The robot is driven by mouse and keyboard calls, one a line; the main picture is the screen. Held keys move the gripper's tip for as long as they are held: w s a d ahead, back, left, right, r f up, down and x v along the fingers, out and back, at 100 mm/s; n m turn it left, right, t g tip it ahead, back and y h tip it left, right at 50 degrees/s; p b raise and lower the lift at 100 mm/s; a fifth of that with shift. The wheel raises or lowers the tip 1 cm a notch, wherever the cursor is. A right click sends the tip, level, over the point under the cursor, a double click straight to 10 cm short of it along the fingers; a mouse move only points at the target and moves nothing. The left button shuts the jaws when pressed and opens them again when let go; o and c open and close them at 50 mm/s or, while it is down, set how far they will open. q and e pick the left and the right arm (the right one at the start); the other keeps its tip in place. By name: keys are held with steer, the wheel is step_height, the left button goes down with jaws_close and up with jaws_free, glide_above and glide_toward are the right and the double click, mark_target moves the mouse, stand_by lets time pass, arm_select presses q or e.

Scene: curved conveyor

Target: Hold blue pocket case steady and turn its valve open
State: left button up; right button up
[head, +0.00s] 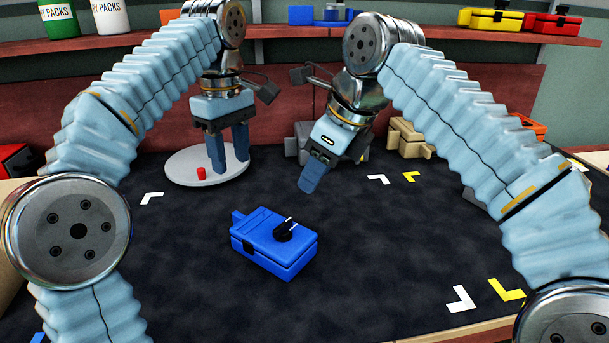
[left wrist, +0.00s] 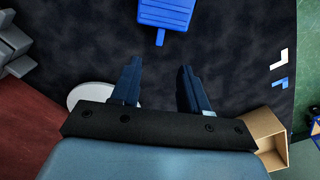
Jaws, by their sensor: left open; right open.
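The blue pocket case (head: 272,246) lies flat on the dark mat in the middle of the head view. Its black valve knob (head: 284,231) with a white line sits on top. The left wrist view shows part of the case (left wrist: 165,13) at the top edge, beyond the fingertips. My left gripper (head: 228,168) is open and empty, fingers pointing down over the round white plate, behind and left of the case; its fingers also show in the left wrist view (left wrist: 160,72). My right gripper (head: 312,182) is open, behind and above the case, apart from it; its fingers overlap in the head view.
A round white plate (head: 180,168) with a small red piece (head: 201,173) stands at the back left. A grey case (head: 298,146) and a tan case (head: 408,136) stand at the back. The dark mat (head: 390,260) right of the blue case is clear, apart from corner marks.

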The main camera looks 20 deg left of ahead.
mark_target(239, 214)
arm_select(q)
step_height(239, 214, down, 14)
steer(key=shift+r, duration=0.1)
arm_select(e)
steer(key=shift+m+g+h, duration=0.3)
steer(key=shift+g, duration=0.1)
steer(key=s, duration=0.4)
steer(key=shift+a+r, duration=0.2)
steer(key=shift+a, duration=0.2)
arm_select(q)
jaws_close()
arm_select(e)
steer(key=shift+o, duration=0.3)
stand_by(0.4)
